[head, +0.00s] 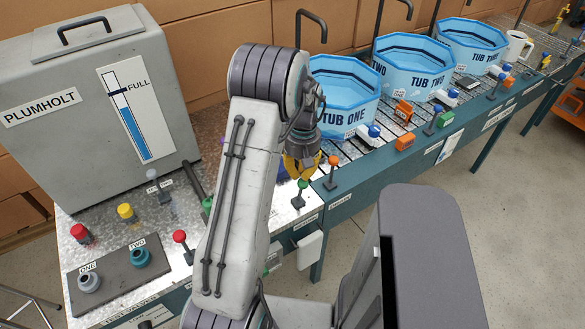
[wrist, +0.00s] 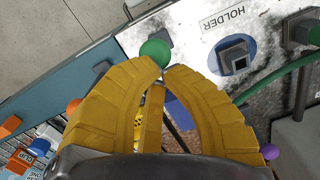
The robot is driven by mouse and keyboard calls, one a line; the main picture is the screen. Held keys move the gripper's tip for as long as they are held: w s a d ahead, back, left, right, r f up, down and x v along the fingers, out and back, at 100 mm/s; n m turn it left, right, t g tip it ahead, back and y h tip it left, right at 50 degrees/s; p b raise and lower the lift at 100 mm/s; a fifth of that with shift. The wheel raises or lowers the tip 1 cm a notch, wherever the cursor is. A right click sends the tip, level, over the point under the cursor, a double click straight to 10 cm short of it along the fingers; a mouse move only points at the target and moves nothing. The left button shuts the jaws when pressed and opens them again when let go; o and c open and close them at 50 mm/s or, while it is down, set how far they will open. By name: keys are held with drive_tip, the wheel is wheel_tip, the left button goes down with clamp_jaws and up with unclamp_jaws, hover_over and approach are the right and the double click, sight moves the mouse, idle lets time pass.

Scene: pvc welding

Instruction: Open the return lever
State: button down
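My gripper (head: 303,168) has yellow fingers and hangs over the near edge of the metal bench. In the wrist view its fingertips (wrist: 162,68) nearly meet, with nothing seen between them. A green ball knob (wrist: 155,50) shows just beyond the tips; I cannot tell whether they touch it. In the head view a green-knobbed lever (head: 302,184) stands just below the gripper. An orange-knobbed lever (head: 333,161) stands to its right and a red-knobbed lever (head: 180,237) to the left. I cannot read which lever is labelled return.
The grey Plumholt tank (head: 75,120) stands at the left back. Blue tubs, including Tub One (head: 345,117), line the rack at the right. A square socket labelled Holder (wrist: 233,58) lies right of the green knob in the wrist view. The floor (head: 520,200) at right is clear.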

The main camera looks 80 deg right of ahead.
drive_tip(key=shift+s+a+f+b, duration=0.35)
drive_tip(key=shift+s+a+b, duration=0.5)
drive_tip(key=shift+b, duration=0.35)
drive_tip(key=shift+s+a+f+b, duration=0.3)
drive_tip(key=shift+s+a+b, duration=0.35)
drive_tip(key=shift+a+b, duration=0.45)
drive_tip(key=shift+s+a+f+b, duration=0.1)
drive_tip(key=shift+s+b, duration=0.1)
drive_tip(key=shift+b, duration=0.2)
idle(1.2)
